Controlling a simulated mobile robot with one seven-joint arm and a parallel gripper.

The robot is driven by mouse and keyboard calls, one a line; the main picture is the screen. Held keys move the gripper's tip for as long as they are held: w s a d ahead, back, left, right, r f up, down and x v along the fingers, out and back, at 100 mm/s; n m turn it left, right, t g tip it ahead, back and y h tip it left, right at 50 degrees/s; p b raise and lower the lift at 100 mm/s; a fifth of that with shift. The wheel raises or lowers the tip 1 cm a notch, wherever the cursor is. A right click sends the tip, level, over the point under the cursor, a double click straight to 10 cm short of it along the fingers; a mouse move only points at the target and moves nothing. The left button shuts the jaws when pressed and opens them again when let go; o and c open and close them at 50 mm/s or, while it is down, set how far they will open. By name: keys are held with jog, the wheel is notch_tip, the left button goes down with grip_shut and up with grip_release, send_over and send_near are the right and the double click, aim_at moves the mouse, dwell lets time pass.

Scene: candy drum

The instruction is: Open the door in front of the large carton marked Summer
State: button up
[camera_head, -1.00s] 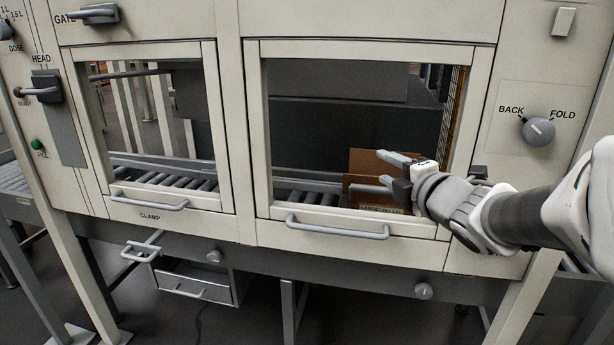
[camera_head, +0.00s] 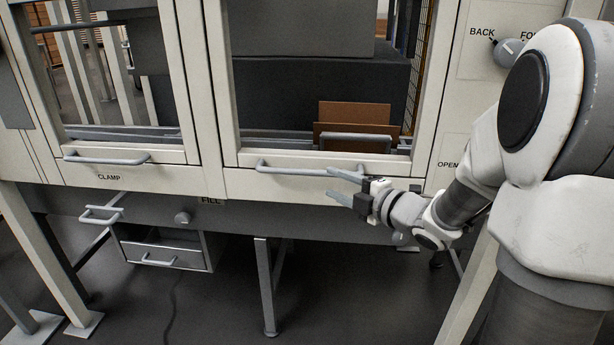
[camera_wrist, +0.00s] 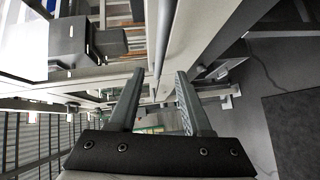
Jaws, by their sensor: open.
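The right-hand window door (camera_head: 232,158) is shut, with a grey bar handle (camera_head: 300,170) along its lower rail. A brown carton (camera_head: 350,112) stands behind its pane; no Summer marking is readable on it now, and its lower part is hidden by the door's rail. My gripper (camera_head: 334,184) is open and empty in the head view, in front of the lower rail at the handle's right end. In the wrist view, a long grey bar (camera_wrist: 160,45), which looks like the handle, runs lengthwise between the fingers' directions. I cannot tell whether they touch it.
A second window door (camera_head: 65,145) with its own handle (camera_head: 105,159) is at the left, above the CLAMP label. A BACK/FOLD dial (camera_head: 508,52) is at upper right.

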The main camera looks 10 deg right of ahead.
aim_at(312, 174)
jog(key=b+x, duration=0.1)
jog(key=x, duration=0.8)
jog(key=shift+w+a+b, duration=0.15)
jog(key=shift+w+b, duration=0.15)
jog(key=shift+c, duration=0.3)
grip_shut()
dwell(0.6)
